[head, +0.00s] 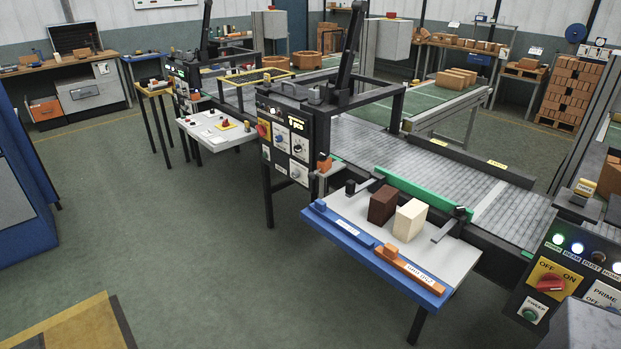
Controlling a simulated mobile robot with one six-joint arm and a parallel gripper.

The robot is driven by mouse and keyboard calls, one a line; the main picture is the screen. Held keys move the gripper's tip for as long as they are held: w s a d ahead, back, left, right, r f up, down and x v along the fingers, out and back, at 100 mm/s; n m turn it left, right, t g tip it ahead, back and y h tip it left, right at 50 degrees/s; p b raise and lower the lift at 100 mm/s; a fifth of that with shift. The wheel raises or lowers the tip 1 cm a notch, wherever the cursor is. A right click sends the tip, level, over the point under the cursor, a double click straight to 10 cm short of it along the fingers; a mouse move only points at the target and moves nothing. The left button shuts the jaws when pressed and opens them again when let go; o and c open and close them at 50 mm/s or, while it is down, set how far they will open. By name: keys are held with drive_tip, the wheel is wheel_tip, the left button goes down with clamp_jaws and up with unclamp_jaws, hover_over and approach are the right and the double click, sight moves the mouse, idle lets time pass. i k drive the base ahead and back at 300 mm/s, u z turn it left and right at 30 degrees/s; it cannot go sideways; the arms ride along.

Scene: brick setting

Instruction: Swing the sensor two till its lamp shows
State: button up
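I cannot tell for certain which device is sensor two. A small black device (460,212) sits on a metal bracket at the right end of the green rail, and another small black device (350,187) stands at the rail's left end. A block with a yellow label (586,187), too small to read, stands on a dark plate at the right. My gripper is not in view.
A blue-edged table (330,232) in front of the roller conveyor (430,165) holds a dark brown block (383,205) and a cream block (409,220). The panel has a red OFF/ON switch (550,284). Green floor (210,240) is clear at centre left.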

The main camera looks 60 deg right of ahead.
sight(323, 167)
drive_tip(key=z, duration=0.05)
drive_tip(key=i, duration=0.9)
drive_tip(key=u, duration=0.05)
